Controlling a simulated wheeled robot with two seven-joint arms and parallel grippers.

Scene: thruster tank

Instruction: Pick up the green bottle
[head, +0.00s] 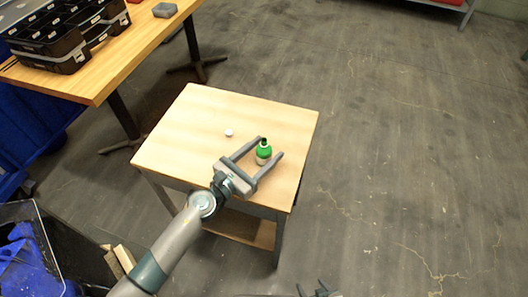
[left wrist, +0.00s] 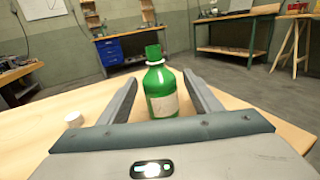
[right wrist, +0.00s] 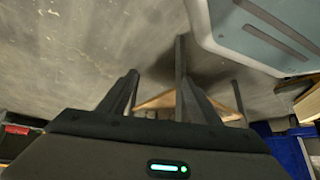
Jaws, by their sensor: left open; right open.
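The green bottle (head: 264,152) stands upright on the small wooden table (head: 205,105), near its right side. In the left wrist view the bottle (left wrist: 160,90) has a green cap and a pale label, and sits between the open fingers with space on both sides. My left gripper (head: 270,146) is open around the bottle, one finger on each side. My right gripper (head: 315,290) shows at the bottom edge of the head view. In the right wrist view my right gripper (right wrist: 155,95) is open and empty, away from the bottle.
A small white cap-like object (head: 229,132) lies on the small table, left of the bottle, and also shows in the left wrist view (left wrist: 74,120). A larger wooden table (head: 110,70) with black organizer trays (head: 62,40) stands at upper left. The floor to the right is clear.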

